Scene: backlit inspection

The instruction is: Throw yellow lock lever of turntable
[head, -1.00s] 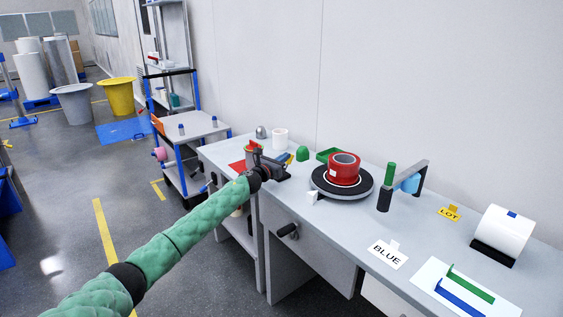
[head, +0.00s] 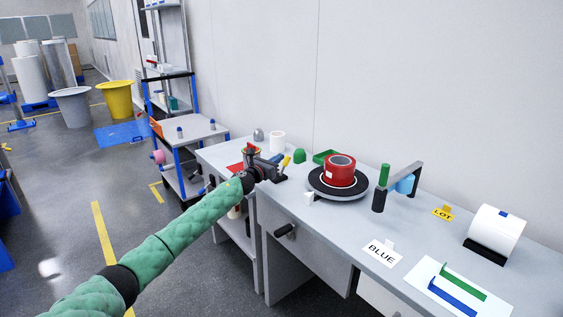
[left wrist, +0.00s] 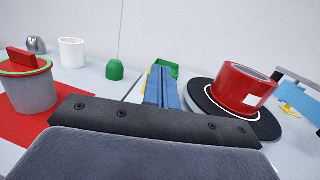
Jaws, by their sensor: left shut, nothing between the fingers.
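The turntable (head: 320,191) is a black disc on the bench with a red roll (head: 340,170) on it. It also shows at the right of the left wrist view (left wrist: 200,98). A small yellow piece (head: 286,161), perhaps the lock lever, shows beside my left fingertips, left of the turntable. My right gripper is out of view.
A grey cup with green rim and red top (left wrist: 30,85) stands on a red mat (left wrist: 75,132), left of the gripper. A white cup (head: 277,141), green dome (head: 299,156) and green tray (head: 322,156) stand behind. A green-handled stand (head: 381,190) is right of the turntable.

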